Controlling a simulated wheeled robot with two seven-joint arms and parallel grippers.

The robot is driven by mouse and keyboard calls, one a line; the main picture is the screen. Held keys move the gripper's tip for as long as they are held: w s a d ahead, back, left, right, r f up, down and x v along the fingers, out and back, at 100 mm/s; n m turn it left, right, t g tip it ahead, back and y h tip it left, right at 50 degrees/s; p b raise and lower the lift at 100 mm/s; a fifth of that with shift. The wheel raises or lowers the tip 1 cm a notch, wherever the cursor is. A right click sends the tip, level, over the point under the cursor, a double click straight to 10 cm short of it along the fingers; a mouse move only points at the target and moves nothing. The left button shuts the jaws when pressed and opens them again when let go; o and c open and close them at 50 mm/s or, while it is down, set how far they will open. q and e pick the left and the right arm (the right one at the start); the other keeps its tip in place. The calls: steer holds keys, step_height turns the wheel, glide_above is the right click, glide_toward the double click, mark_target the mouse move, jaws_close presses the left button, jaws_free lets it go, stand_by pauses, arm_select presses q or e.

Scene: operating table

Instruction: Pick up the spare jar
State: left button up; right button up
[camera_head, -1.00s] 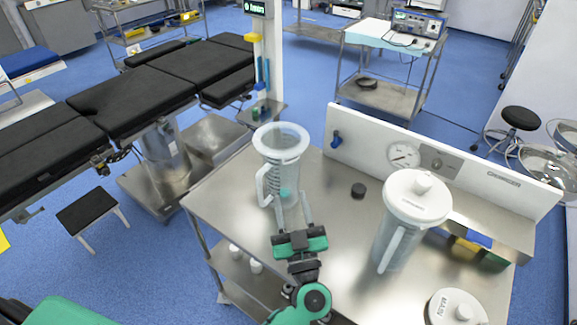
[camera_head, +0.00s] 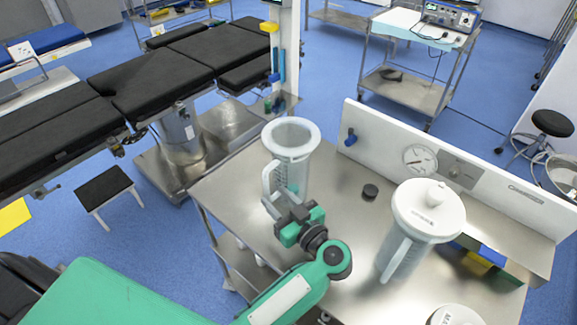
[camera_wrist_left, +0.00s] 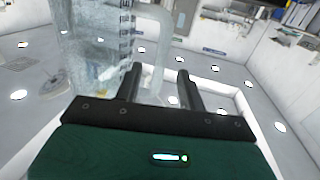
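An open clear jar (camera_head: 298,172) with a white rim, side handle and scale marks stands upright on the steel cart (camera_head: 240,190). A second jar (camera_head: 405,245) with a white lid and handle stands to its right. I cannot read which jar is marked spare. My left gripper (camera_head: 280,208) is low at the open jar's handle side, partly hiding its lower part. In the left wrist view, the fingers (camera_wrist_left: 160,74) are apart, with the jar's handle (camera_wrist_left: 157,45) showing in line with the gap. Contact cannot be told. My right gripper is not in view.
A white panel with a gauge (camera_head: 420,160) closes the cart's back. Another white lid (camera_head: 455,315) is at the lower right edge. A black operating table (camera_head: 150,75) stands to the left.

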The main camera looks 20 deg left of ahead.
mark_target(268, 189)
arm_select(q)
steer(key=x, duration=0.3)
steer(key=shift+r+p, duration=0.2)
steer(key=shift+p, duration=0.15)
steer(key=p+x, duration=0.1)
steer(key=x, duration=0.2)
steer(key=shift+a, duration=0.15)
steer(key=shift+w+a, duration=0.25)
steer(key=shift+a, duration=0.1)
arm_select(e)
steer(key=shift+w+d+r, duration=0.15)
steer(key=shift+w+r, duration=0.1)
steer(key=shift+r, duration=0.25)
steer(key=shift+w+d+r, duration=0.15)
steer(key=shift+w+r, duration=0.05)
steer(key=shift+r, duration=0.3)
arm_select(q)
jaws_close()
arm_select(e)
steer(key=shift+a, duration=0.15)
